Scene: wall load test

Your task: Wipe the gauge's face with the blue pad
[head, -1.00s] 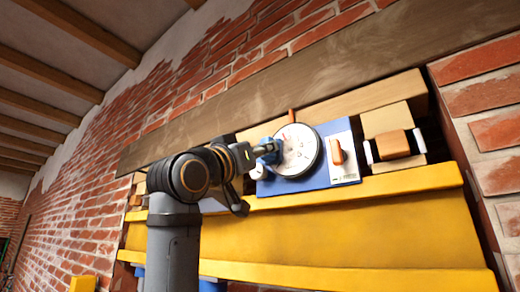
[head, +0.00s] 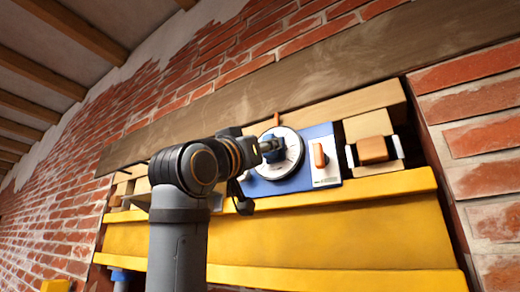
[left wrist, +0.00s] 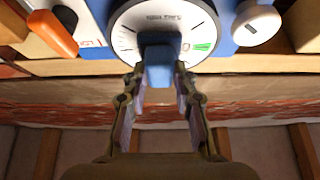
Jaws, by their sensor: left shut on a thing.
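The gauge (head: 291,167) is a round white dial with a dark rim on a blue panel (head: 262,187) above the yellow beam. In the left wrist view its face (left wrist: 125,40) shows tick marks and a green patch. My left gripper (head: 268,147) is shut on the blue pad (left wrist: 159,74), with one finger on each side of it. The pad is in front of the middle of the gauge's face and hides part of it. I cannot tell whether the pad touches the face. My right gripper is out of view.
An orange handle (head: 319,155) is on the panel's white plate, right of the gauge. A white knob (left wrist: 256,22) shows in the left wrist view. A brown block (head: 372,149) is further right. A yellow beam (head: 330,235) runs below, and a wooden plank (head: 290,85) above.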

